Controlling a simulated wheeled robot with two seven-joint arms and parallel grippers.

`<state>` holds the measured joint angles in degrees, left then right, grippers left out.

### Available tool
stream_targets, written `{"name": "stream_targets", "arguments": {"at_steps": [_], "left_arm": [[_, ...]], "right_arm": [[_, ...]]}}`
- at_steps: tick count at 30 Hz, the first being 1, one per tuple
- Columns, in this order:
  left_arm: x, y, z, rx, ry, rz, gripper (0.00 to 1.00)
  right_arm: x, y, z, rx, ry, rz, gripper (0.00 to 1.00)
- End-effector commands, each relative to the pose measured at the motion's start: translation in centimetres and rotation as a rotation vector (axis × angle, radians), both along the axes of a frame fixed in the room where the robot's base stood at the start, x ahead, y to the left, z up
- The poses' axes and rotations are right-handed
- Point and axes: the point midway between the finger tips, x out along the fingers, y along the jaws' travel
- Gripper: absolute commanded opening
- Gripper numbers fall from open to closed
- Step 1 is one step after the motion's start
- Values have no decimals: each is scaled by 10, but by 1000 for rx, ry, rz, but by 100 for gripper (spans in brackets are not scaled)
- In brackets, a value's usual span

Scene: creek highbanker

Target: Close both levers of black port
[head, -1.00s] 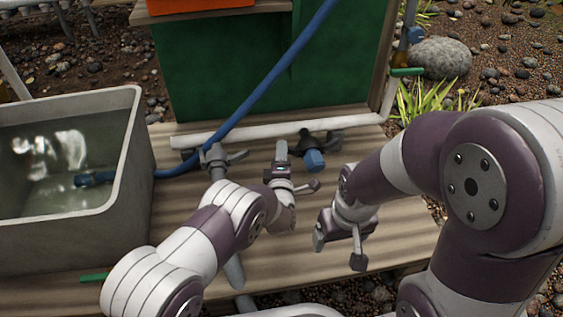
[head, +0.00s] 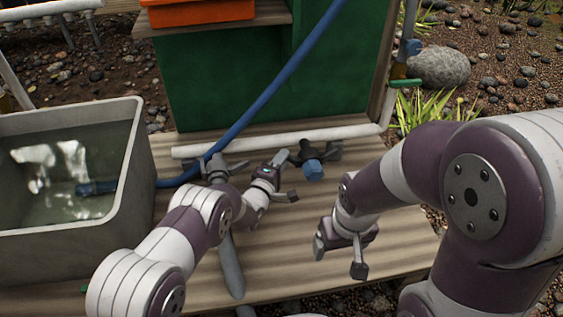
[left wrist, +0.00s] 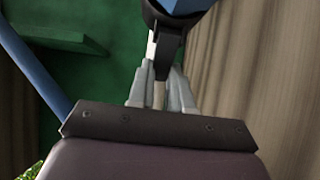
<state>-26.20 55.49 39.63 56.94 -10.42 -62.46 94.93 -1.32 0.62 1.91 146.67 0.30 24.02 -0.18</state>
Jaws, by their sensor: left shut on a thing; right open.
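The black port (head: 309,151) sits low at the front of the green box, with a blue plug (head: 313,171) facing forward. One dark lever (head: 332,149) sticks out on its right side. My left gripper (head: 280,157) is at the port's left side, shut on its left lever. In the left wrist view, the pale fingers (left wrist: 161,92) close around a black lever (left wrist: 166,50) below the blue plug (left wrist: 186,5). The fingers hide part of that lever. My right gripper (head: 339,257) is open and empty, in front of and below the port.
A grey port (head: 217,168) stands left of the black one, near the blue hose (head: 262,88). A grey water tub (head: 142,165) is at left. A white pipe (head: 345,133) runs behind the ports. Deck at right front is clear.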

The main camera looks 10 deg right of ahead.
Motion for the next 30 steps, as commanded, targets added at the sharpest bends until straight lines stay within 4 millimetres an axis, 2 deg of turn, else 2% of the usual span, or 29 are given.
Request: {"name": "stream_targets", "arguments": {"at_steps": [5, 13, 14, 15, 16, 24, 26, 30], "left_arm": [[4, -1, 1, 0, -1, -77, 0], [4, -1, 0, 0, -2, -82, 0], [4, -1, 0, 0, -2, -82, 26], [4, -1, 1, 1, -1, -82, 39], [4, -1, 0, 1, -1, -82, 45], [3, -1, 1, 1, -1, -82, 45], [-1, 2, 3, 1, 0, -82, 45], [-21, 21, 8, 2, 5, -80, 45]], "right_arm": [[0, 0, -1, 0, 0, 0, 82], [0, 0, -1, 0, 0, 0, 82], [0, 0, -1, 0, 0, 0, 82], [0, 0, -1, 0, 0, 0, 82], [0, 0, -1, 0, 0, 0, 82], [0, 0, 0, 0, 0, 0, 82], [0, 0, 7, 0, 0, 0, 82], [0, 0, 33, 0, 0, 0, 82]]}}
